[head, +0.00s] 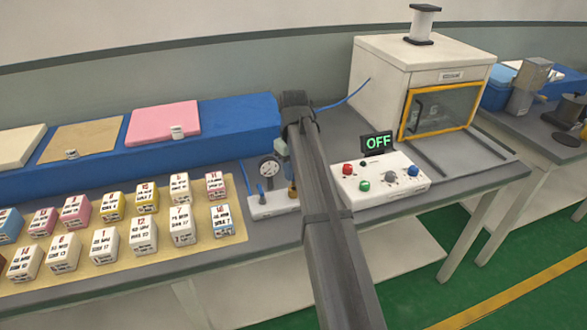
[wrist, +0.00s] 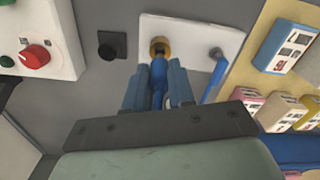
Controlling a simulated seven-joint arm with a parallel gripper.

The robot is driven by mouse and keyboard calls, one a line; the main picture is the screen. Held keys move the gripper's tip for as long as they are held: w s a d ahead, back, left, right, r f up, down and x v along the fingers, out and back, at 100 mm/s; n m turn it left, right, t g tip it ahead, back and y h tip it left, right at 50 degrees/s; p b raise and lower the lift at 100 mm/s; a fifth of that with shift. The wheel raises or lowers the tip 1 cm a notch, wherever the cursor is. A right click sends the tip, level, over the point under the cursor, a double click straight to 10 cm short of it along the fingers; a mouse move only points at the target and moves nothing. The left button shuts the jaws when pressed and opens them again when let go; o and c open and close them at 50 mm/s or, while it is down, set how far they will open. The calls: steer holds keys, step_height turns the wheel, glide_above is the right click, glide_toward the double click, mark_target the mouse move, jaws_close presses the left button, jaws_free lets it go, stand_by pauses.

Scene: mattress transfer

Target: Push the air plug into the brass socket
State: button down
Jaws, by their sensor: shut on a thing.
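The brass socket (wrist: 160,46) sits on a white plate (wrist: 205,38) in the wrist view. My gripper (wrist: 159,82) is shut on the blue air plug (wrist: 158,72), one finger on each side of it. The plug's tip points at the socket and appears to meet its near edge. I cannot tell how far in it is, if at all.
A blue hose (wrist: 212,82) on a grey fitting stands right of the socket in the wrist view. A control box (head: 382,178) with coloured knobs and an "OFF" display (head: 377,142) is right of my arm. Several labelled blocks (head: 142,235) crowd the left.

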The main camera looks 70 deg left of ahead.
steer(key=shift+f, duration=1.95)
steer(key=c, duration=0.9)
jaws_free()
step_height(320, 180, up, 14)
steer(key=shift+f, duration=0.1)
steer(key=shift+w, duration=0.1)
